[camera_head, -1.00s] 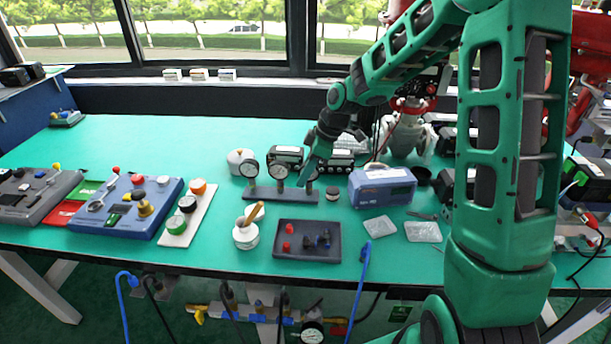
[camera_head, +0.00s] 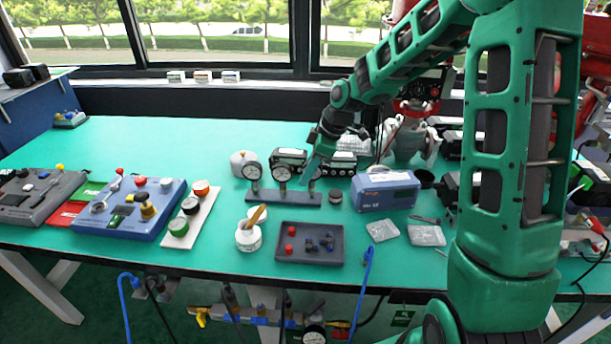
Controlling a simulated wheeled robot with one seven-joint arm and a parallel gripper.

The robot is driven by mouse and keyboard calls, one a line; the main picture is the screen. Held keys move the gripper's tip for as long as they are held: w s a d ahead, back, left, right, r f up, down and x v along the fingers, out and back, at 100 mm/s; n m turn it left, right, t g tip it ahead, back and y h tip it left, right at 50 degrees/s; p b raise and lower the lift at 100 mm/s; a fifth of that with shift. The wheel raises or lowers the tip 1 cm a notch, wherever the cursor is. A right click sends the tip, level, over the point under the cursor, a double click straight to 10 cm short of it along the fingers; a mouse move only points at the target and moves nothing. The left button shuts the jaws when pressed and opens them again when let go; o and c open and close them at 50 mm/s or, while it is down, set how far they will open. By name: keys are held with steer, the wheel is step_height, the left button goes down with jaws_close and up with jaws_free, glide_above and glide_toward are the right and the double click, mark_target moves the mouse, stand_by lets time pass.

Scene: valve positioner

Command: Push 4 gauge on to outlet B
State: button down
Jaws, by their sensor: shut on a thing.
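A dark gauge stand (camera_head: 264,198) stands in the middle of the green table and carries a row of round white-faced gauges. The left gauge (camera_head: 252,171) and the middle gauge (camera_head: 282,174) are upright and in plain view. My gripper (camera_head: 308,178) reaches down to the right end of the stand, shut on the right gauge (camera_head: 317,174), which it largely covers. I cannot tell whether that gauge is clear of the stand. Numbers on the gauges are too small to read. I cannot make out outlet B.
A dark tray (camera_head: 309,256) and a white pot (camera_head: 248,236) are in front. A blue panel (camera_head: 132,222) lies left.

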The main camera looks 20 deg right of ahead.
mark_target(305, 163)
steer(key=shift+r, duration=0.5)
stand_by(0.5)
steer(key=shift+r, duration=1.9)
